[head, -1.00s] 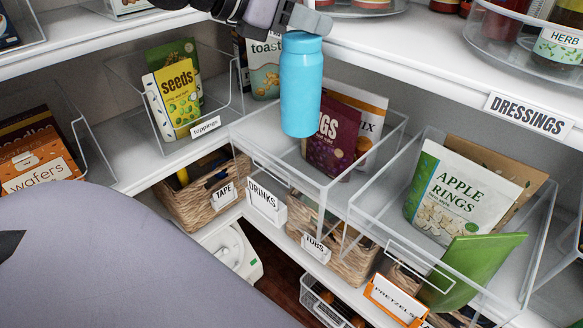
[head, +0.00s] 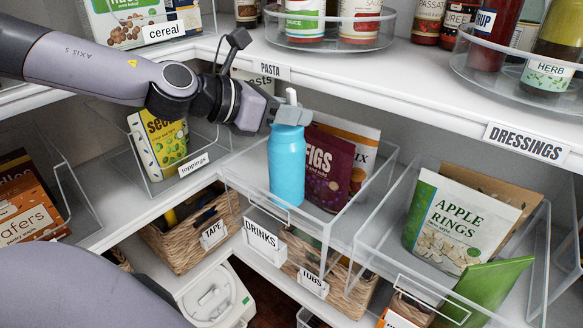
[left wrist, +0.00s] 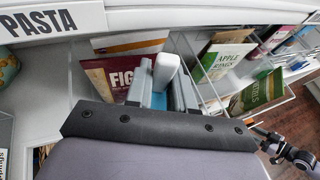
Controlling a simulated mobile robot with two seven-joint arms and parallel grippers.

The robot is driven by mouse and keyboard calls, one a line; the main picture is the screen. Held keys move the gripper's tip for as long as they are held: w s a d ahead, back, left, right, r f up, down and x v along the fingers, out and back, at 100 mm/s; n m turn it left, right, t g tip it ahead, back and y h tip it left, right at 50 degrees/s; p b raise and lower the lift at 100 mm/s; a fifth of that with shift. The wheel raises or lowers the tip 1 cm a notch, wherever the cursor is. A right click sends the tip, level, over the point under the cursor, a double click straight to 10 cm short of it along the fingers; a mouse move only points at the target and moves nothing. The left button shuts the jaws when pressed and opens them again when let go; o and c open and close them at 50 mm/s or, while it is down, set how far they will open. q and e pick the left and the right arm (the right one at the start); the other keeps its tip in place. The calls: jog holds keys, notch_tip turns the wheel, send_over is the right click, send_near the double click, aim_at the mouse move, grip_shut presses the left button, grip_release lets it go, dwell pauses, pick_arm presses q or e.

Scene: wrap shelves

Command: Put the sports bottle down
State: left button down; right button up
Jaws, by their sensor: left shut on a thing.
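The sports bottle (head: 287,168) is light blue and upright. My left gripper (head: 291,112) is shut on its top. The bottle is at the front left of a clear bin (head: 348,215), beside a purple FIGS bag (head: 328,165). I cannot tell whether its base touches the bin floor. In the left wrist view, a bit of blue bottle (left wrist: 157,101) shows between the fingers, and the FIGS bag (left wrist: 112,76) is to the left. Part of an arm, probably my right, shows at that view's lower right; its jaws are unclear.
The upper shelf edge with the PASTA label (head: 270,69) is close above my left gripper. A clear bin with APPLE RINGS (head: 460,220) is to the right. A toppings bin (head: 192,164) is to the left. Wicker baskets (head: 190,225) stand below.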

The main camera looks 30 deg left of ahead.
aim_at(291, 166)
pick_arm(q)
notch_tip(291, 166, down, 7)
jog(key=shift+r+b, duration=0.1)
jog(key=shift+b, duration=0.35)
jog(key=shift+f+b, duration=0.45)
jog(key=shift+f, duration=1.35)
jog(key=shift+f, duration=0.2)
jog(key=c, duration=1)
grip_release()
